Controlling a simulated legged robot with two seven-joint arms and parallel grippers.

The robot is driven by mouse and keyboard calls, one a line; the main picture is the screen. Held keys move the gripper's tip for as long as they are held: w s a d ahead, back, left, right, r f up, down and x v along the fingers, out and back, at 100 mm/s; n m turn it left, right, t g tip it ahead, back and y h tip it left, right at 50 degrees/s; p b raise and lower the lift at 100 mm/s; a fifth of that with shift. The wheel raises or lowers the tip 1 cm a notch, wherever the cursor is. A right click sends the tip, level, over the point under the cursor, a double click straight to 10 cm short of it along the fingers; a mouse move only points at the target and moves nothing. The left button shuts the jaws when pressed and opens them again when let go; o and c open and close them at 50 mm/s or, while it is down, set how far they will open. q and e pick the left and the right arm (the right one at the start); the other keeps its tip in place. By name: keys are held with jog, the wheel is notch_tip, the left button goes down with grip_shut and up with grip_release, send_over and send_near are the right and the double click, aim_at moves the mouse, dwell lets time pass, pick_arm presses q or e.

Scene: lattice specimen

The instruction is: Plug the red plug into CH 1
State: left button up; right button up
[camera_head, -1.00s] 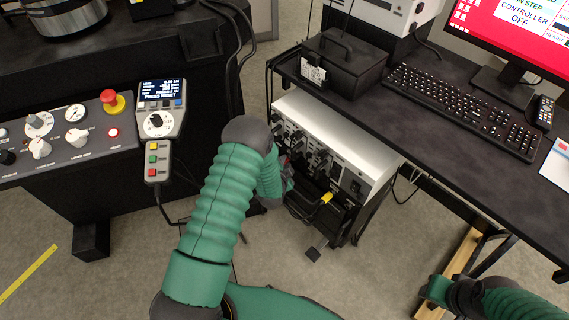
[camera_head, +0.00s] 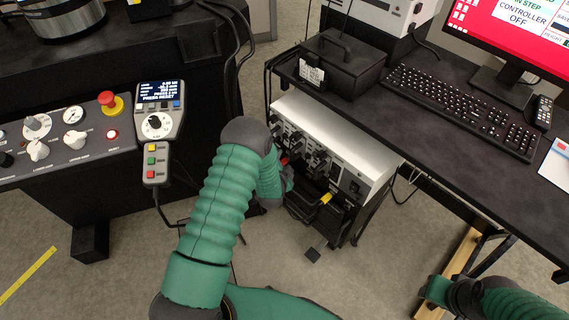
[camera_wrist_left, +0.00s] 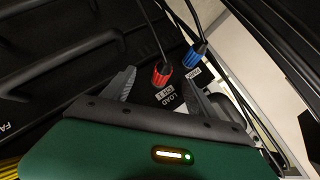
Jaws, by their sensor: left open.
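A small red patch, probably the same plug (camera_head: 284,161), shows at the front of the white-topped instrument (camera_head: 335,140) in the head view. My left gripper (camera_wrist_left: 160,82) is open, with one grey finger on each side of the red plug. I cannot tell whether either finger touches it. In the head view, my left forearm mostly hides this gripper.
A blue plug (camera_wrist_left: 194,55) stands close to the right of the red one. Several dark connectors and cables line the instrument front. A black handled box (camera_head: 345,62) and a keyboard (camera_head: 460,110) sit on the desk above. A control console (camera_head: 70,135) is at left.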

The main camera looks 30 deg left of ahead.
pick_arm(q)
jog(key=p+v, duration=0.2)
jog(key=shift+s+r, duration=0.15)
jog(key=shift+r, duration=0.1)
jog(key=p+v, duration=0.1)
jog(key=v, duration=0.1)
jog(key=shift+s+d+p, duration=0.15)
jog(key=shift+s+p, duration=0.2)
jog(key=shift+p, duration=0.05)
jog(key=p+v, duration=0.4)
jog(key=v, duration=1.2)
jog(key=shift+s+r, duration=0.15)
jog(key=shift+s, duration=0.15)
